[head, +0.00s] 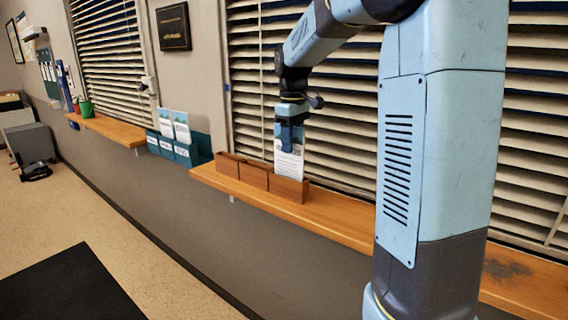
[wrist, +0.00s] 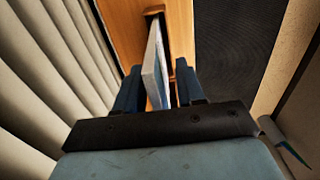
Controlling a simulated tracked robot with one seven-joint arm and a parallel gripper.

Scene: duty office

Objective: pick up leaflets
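A white leaflet stack with a blue-green top (head: 289,162) stands upright in the right compartment of a wooden holder (head: 289,190) on the window shelf. My gripper (head: 291,135) points down over its top edge. In the wrist view the leaflets (wrist: 155,66) stand between the two dark blue fingers of my gripper (wrist: 158,72), with a narrow gap on the right side. The gripper looks open around them. How close the left finger is to them is hard to tell. The leaflets' lower part is hidden in the holder.
The holder's left and middle compartments (head: 254,177) look empty. Closed blinds (head: 335,120) stand right behind the shelf (head: 330,219). A teal wall rack (head: 183,153) with leaflets hangs to the left. A far shelf (head: 118,130) bears a green pot (head: 86,109). A dark mat (head: 70,288) lies on open floor.

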